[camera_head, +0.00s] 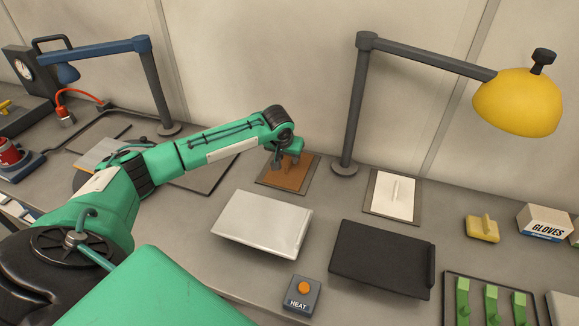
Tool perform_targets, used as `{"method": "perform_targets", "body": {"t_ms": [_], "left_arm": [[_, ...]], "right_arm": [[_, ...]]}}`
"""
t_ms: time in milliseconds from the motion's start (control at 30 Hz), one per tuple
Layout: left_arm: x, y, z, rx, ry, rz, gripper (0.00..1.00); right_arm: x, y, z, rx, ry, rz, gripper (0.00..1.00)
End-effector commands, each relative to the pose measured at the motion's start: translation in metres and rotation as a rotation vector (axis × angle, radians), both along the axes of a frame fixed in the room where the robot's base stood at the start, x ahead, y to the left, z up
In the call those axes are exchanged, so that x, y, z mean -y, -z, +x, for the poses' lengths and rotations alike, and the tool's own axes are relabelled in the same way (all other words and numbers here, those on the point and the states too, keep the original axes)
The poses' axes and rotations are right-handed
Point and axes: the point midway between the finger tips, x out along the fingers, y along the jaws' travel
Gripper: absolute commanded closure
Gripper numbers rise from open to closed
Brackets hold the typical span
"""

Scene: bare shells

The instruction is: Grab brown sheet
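The brown sheet (289,181) lies on a dark flat pad at the back middle of the bench, left of the tall grey lamp post. My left arm reaches in from the left, and my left gripper (287,161) is right over the brown sheet, pointing down. The gripper hides part of the sheet's far side. A small upright brown piece shows on the sheet just under the fingers. Whether the fingers touch it or close on it is too small to tell. My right gripper is not in view.
A white sheet with a raised tab (393,193) lies on a pad to the right. In front are a pale tray (262,226), a black tray (382,257) and a HEAT button box (302,294). Lamp posts stand behind. A gloves box (544,224) is far right.

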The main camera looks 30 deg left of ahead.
Motion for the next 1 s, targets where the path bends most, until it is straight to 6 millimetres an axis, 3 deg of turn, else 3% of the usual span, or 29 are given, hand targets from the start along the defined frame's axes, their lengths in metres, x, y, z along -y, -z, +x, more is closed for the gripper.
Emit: {"method": "perform_targets", "body": {"t_ms": [333, 633, 667, 833, 1000], "left_arm": [[-0.007, 0.036, 0.018, -0.001, 0.000, 0.001, 0.65], [-0.007, 0.041, 0.020, 0.001, 0.001, 0.001, 0.65], [-0.007, 0.041, 0.020, 0.001, 0.001, 0.001, 0.67], [-0.007, 0.041, 0.020, 0.001, 0.001, 0.001, 1.00], [-0.007, 0.040, 0.020, 0.001, 0.001, 0.001, 1.00]], "right_arm": [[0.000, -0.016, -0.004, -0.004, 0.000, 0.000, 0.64], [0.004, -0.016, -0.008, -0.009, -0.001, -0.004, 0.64], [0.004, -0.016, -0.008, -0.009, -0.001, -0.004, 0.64], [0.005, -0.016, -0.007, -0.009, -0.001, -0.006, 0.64], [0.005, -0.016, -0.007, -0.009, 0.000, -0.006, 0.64]]}}
